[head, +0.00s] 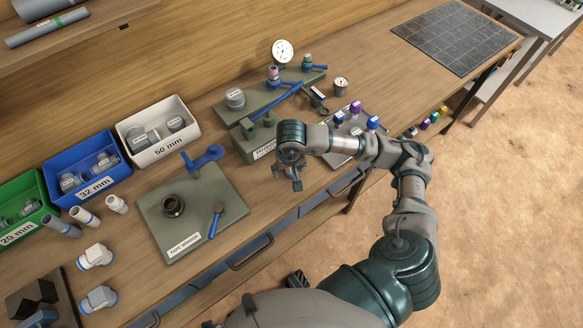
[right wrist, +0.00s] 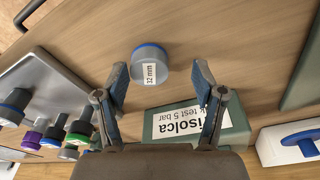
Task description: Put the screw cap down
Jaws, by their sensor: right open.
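The screw cap (right wrist: 150,62), grey with a blue ring and a "32 mm" label, shows in the right wrist view. It appears to rest on the wooden bench top, just beyond and between my right fingertips, with a gap on both sides. My right gripper (right wrist: 160,80) is open and empty. In the head view my right gripper (head: 291,182) points down over the bench, in front of the green test block, and I cannot make out the cap there. My left gripper is not in view.
The green test block (right wrist: 185,122) stands close to my right fingers. A grey tray (right wrist: 65,85) with several coloured caps lies beside it. In the head view a green tape station (head: 225,215) and white (head: 136,158), blue (head: 60,160) and green bins (head: 40,182) stand to the left.

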